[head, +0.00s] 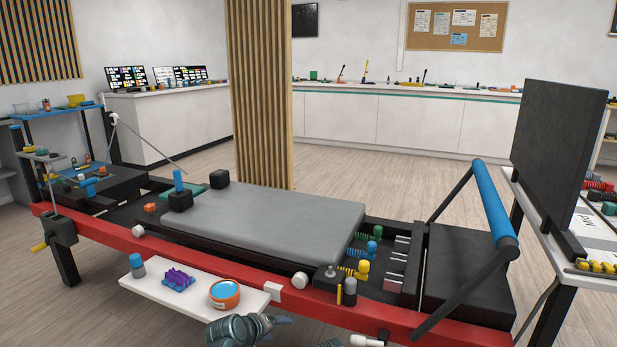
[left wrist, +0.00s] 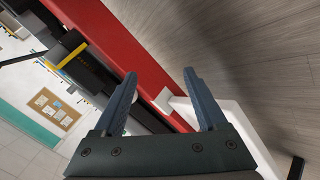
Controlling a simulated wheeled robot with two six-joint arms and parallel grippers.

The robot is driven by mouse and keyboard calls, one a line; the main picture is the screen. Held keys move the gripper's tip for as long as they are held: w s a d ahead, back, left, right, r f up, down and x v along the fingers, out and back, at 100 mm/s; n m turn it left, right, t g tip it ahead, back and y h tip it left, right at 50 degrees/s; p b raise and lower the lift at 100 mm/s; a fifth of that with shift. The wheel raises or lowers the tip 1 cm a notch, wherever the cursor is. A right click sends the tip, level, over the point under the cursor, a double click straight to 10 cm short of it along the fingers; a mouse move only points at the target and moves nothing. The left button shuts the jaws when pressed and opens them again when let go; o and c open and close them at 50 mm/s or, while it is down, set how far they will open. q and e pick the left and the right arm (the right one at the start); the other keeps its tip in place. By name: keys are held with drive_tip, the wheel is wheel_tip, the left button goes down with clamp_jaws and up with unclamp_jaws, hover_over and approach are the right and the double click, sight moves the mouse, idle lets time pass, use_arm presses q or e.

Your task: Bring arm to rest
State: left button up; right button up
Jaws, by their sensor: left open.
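My left gripper (left wrist: 162,72) is open in the left wrist view, with nothing between its two blue-grey fingers. Its camera is steeply tilted. Beyond the fingers run the red rail (left wrist: 110,45) and the edge of the white shelf (left wrist: 238,122). In the head view, part of my left arm and gripper (head: 278,320) shows at the bottom edge, in front of the shelf; its fingers are hard to make out there. My right gripper is not seen.
A red-framed bench (head: 100,246) with a grey pad (head: 265,222) crosses the head view. Its white side shelf (head: 190,294) holds a blue-grey bottle (head: 137,266), a purple piece (head: 178,279) and an orange tub (head: 224,294). Wooden floor (head: 60,310) is clear at lower left.

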use_arm(q)
drive_tip(key=s+a+f+m+g+y, duration=0.2)
drive_tip(key=s+a+f+m+g, duration=0.15)
drive_tip(key=s, duration=0.35)
drive_tip(key=s+a+f+m+g+y, duration=0.2)
drive_tip(key=s+a+f+g, duration=0.2)
drive_tip(key=s, duration=0.3)
drive_tip(key=s+d+r+m+g+y+p, duration=0.15)
drive_tip(key=s+d+r+m+p, duration=0.25)
drive_tip(key=s+d, duration=0.45)
wheel_tip(320, 180, up, 38)
drive_tip(key=w+d+p, duration=0.1)
drive_tip(key=p, duration=3.6)
drive_tip(key=shift+w+d, duration=0.3)
drive_tip(key=shift+w, duration=0.05)
